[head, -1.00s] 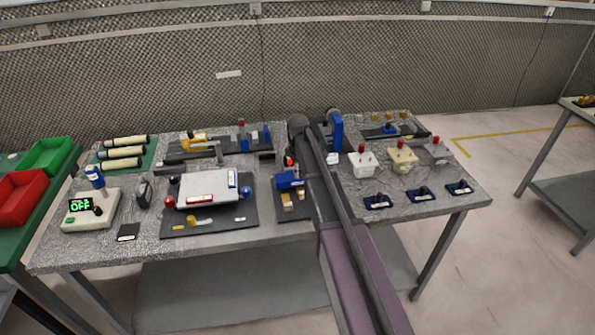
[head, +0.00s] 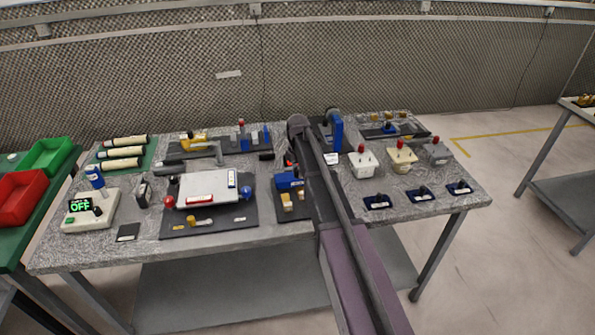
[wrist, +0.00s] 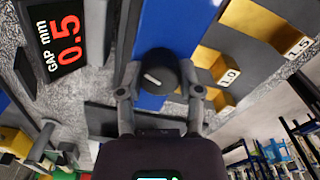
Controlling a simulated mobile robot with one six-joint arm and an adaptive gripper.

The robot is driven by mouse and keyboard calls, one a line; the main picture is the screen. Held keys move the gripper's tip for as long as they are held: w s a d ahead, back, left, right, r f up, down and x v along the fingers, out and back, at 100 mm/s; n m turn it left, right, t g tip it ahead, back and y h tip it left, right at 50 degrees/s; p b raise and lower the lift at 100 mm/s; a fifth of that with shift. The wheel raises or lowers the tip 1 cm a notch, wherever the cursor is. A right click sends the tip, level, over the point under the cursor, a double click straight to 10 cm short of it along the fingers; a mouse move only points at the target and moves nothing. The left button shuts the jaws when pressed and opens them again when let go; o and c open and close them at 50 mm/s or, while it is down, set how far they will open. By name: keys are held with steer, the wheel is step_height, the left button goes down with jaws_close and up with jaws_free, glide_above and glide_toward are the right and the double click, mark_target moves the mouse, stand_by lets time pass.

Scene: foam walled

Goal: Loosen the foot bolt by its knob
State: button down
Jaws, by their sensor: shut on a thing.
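The foot bolt's knob (wrist: 158,74) is round and black with a white mark on top, in the wrist view. It stands over a blue block (wrist: 176,28). My gripper (wrist: 159,93) is shut on the knob, with one finger on its left side and one on its right. In the head view the blue block (head: 288,180) is on a dark plate beside my arm. My gripper and the knob cannot be made out there. The bolt's shaft is hidden under the knob.
A display (wrist: 62,42) reads GAP mm 0.5. Gold steps marked 1.0 (wrist: 222,72) and 1.5 (wrist: 282,28) lie right of the block. In the head view a white-topped fixture (head: 207,190) stands left of it, and white (head: 362,164) and cream (head: 401,160) boxes stand right of my arm.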

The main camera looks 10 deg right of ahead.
steer(key=shift+s+n, duration=0.1)
steer(key=shift+n, duration=0.4)
steer(key=shift+c, duration=1.3)
jaws_free()
steer(key=shift+r, duration=0.1)
